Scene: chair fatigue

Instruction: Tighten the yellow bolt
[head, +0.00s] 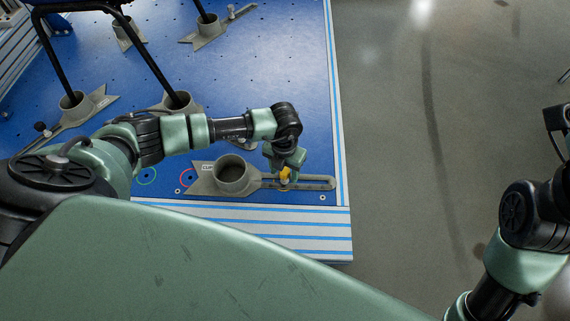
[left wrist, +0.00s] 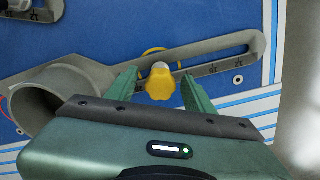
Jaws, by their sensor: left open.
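The yellow bolt (head: 285,173) sits in the slot of a grey clamp (head: 232,175) near the front right of the blue table. In the left wrist view the yellow bolt (left wrist: 160,83) has a lobed knob with a pale round top. My left gripper (head: 286,163) is at the bolt from above. In the left wrist view its open fingers (left wrist: 160,88) stand on either side of the knob, with gaps visible. The grey clamp also shows in the left wrist view (left wrist: 90,72) with its round cup and slotted arm. My right gripper is out of view.
The blue table (head: 275,70) has small holes and striped edges. Several other grey clamps (head: 75,103) hold the black chair legs (head: 58,65) at the back left. The grey floor (head: 420,130) right of the table is clear.

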